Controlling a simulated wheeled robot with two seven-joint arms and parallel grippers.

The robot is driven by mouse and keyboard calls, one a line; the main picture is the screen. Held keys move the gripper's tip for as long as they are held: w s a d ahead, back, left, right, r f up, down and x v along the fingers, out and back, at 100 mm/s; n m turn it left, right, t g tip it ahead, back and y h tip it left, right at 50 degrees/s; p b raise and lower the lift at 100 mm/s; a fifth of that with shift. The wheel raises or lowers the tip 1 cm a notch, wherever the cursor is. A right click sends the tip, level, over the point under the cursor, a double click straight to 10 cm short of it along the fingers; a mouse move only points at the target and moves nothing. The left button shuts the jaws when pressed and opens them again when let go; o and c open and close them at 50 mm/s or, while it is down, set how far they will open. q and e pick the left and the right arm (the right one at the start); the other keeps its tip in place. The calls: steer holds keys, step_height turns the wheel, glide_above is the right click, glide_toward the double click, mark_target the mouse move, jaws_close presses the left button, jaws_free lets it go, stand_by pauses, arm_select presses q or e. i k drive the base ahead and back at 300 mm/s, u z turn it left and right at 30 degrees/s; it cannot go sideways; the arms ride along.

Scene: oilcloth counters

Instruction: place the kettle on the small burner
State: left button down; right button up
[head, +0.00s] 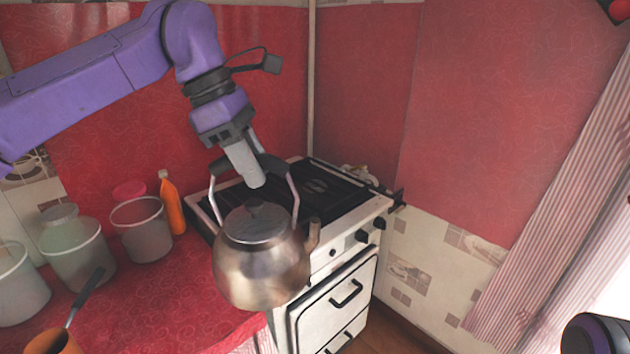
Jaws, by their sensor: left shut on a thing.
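A metal kettle (262,268) with a dark lid knob and an upright handle hangs in front of the stove's left front corner, beside the red counter. My left gripper (256,178) comes down from above and is shut on the kettle's handle. The spout points right. The white stove (338,258) has a dark hob (335,192) behind the kettle. The kettle, its handle and my gripper hide part of the hob, and I cannot make out which burner is the small one. My right gripper is not in view.
On the red counter (160,305) at left stand an orange bottle (171,208), several pots or canisters such as a grey one (146,240), and an orange pot (52,342) with a long handle. A striped curtain (560,240) hangs at right.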

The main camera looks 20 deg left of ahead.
mark_target(322, 180)
steer(key=i, duration=1.5)
